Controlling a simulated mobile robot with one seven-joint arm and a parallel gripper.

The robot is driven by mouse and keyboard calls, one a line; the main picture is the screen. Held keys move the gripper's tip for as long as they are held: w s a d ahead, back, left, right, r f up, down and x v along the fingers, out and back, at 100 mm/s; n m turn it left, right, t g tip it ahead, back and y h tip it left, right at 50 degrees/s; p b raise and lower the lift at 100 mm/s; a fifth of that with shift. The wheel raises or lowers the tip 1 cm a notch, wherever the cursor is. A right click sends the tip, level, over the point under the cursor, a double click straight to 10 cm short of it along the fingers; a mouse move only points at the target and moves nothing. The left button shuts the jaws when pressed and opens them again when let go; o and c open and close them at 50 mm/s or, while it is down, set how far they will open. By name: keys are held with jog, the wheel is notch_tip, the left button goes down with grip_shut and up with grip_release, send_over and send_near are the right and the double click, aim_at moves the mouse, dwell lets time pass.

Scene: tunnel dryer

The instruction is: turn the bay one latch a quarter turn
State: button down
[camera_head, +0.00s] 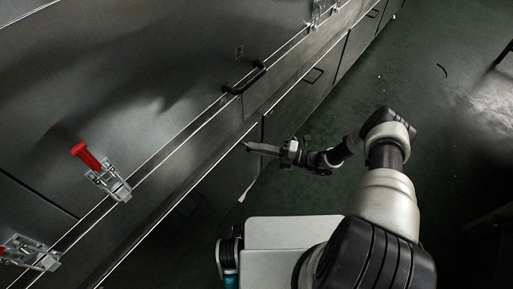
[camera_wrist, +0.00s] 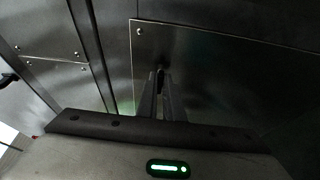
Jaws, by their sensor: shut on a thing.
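My gripper (camera_head: 247,146) reaches left to the dark lower panels of the dryer, with its fingertips at the panel face. In the wrist view my gripper (camera_wrist: 161,84) has its two long fingers close together, shut on a small dark latch (camera_wrist: 160,71) on a metal panel. The latch is mostly hidden between the fingertips, so its turn angle cannot be told. In the head view the latch is hidden at the fingertips.
Red-handled clamps (camera_head: 86,156) sit along the upper housing at left. A black bar handle (camera_head: 243,80) stands out above the gripper. A riveted panel (camera_wrist: 230,85) fills the wrist view's right side. Dark green floor (camera_head: 330,105) lies open beyond the arm.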

jog(key=c, duration=1.9)
grip_release()
jog(key=v, duration=1.7)
jog(key=shift+d, duration=0.2)
jog(key=shift+s, duration=0.15)
